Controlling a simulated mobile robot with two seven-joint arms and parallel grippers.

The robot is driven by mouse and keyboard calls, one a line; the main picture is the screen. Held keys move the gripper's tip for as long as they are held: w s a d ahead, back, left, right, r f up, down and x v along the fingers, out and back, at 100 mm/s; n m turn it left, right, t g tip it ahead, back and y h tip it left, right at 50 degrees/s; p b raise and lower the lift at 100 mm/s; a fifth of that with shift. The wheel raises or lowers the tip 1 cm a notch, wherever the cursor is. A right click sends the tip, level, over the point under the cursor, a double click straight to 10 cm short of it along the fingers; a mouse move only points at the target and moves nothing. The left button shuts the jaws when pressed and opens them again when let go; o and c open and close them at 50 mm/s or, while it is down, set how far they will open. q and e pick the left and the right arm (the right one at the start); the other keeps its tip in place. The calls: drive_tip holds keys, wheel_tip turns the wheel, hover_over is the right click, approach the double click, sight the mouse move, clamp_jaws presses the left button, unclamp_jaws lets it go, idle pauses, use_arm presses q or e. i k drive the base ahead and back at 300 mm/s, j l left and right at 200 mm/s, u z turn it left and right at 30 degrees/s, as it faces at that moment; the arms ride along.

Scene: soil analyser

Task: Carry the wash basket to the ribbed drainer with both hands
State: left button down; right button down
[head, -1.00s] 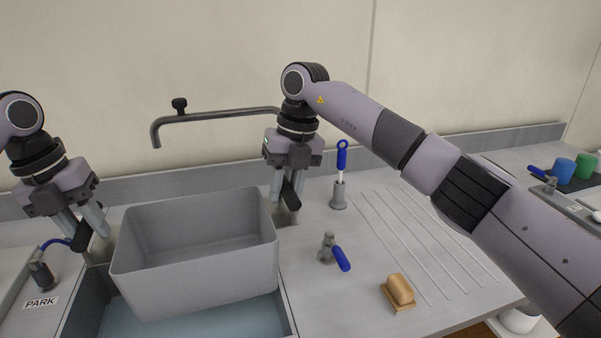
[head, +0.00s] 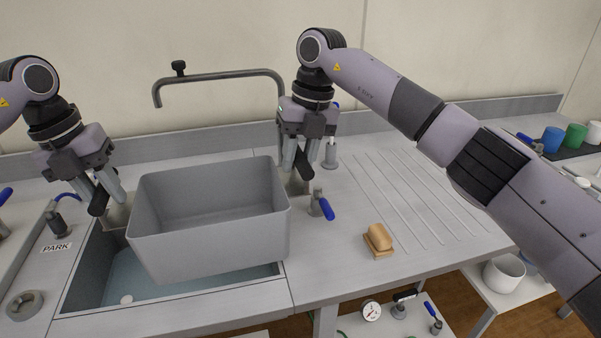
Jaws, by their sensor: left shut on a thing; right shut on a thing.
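The grey wash basket (head: 208,243) hangs slightly tilted above the sink (head: 90,268). It looks empty. My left gripper (head: 108,205) is shut at the basket's left end, and my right gripper (head: 298,180) is shut at its right end. The exact grip on each end is partly hidden by the fingers. The ribbed drainer (head: 425,200) is the grooved steel surface right of the sink, and my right arm passes over its right part.
A tap spout (head: 215,76) reaches over behind the basket. A blue-handled valve (head: 321,206), a brush in a holder (head: 330,155) and a tan block (head: 379,240) stand around the drainer's left side. Coloured cups (head: 575,136) stand far right.

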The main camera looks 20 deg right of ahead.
sight(434, 193)
drive_tip(key=k+l+z, duration=0.1)
drive_tip(key=k, duration=0.35)
drive_tip(key=k+l+z, duration=0.15)
drive_tip(key=l, duration=0.25)
drive_tip(key=l+z, duration=0.1)
drive_tip(key=l, duration=0.35)
drive_tip(key=l+z, duration=0.1)
drive_tip(key=l, duration=0.3)
